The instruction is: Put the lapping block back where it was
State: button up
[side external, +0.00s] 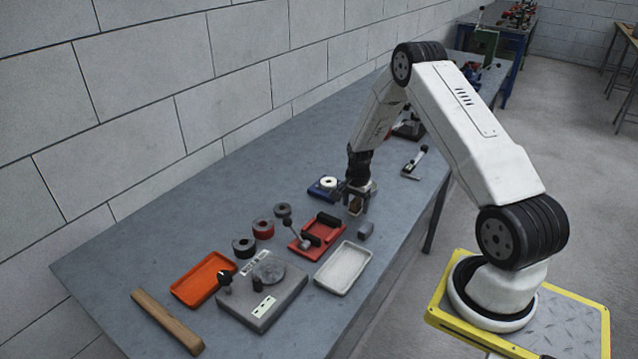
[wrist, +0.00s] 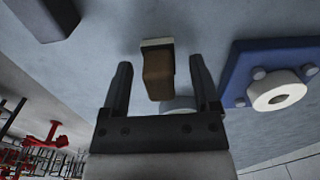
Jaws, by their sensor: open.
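My gripper (side external: 358,203) is open, low over the grey bench. In the wrist view its two fingers (wrist: 160,66) stand apart on either side of a brown block (wrist: 158,77) with a pale band at one end, with gaps visible on both sides. In the side view the brown block (side external: 355,207) shows partly between the fingers. A small grey block (side external: 366,230) lies on the bench just in front of my gripper; a dark block (wrist: 45,15) shows at the wrist view's top left. I cannot tell for sure which is the lapping block.
A blue base with a white ring (side external: 327,185) stands close left of my gripper. A red tray (side external: 317,232) and a white tray (side external: 344,268) lie nearer. An orange tray (side external: 203,278), a grey plate (side external: 287,298) and a wooden bar (side external: 167,321) lie farther left.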

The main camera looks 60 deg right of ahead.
aim_at(354, 202)
notch_tip(354, 202, up, 12)
jog(key=shift+f, duration=0.25)
dwell(0.4)
jog(key=shift+a, duration=0.15)
dwell(0.3)
jog(key=s+a+r+n+t, duration=0.1)
jog(key=a+r+n, duration=0.25)
jog(key=a, duration=0.45)
jog(key=a+r+n, duration=0.2)
jog(key=a+n, duration=0.3)
jog(key=a, duration=0.2)
jog(key=s+a+r+n+t, duration=0.1)
jog(key=s+a+r+n, duration=0.1)
jog(key=s+a+n, duration=0.7)
jog(key=s+a, duration=0.1)
jog(key=a, duration=0.3)
jog(key=shift+a+r+t, duration=0.3)
jog(key=shift+r, duration=0.1)
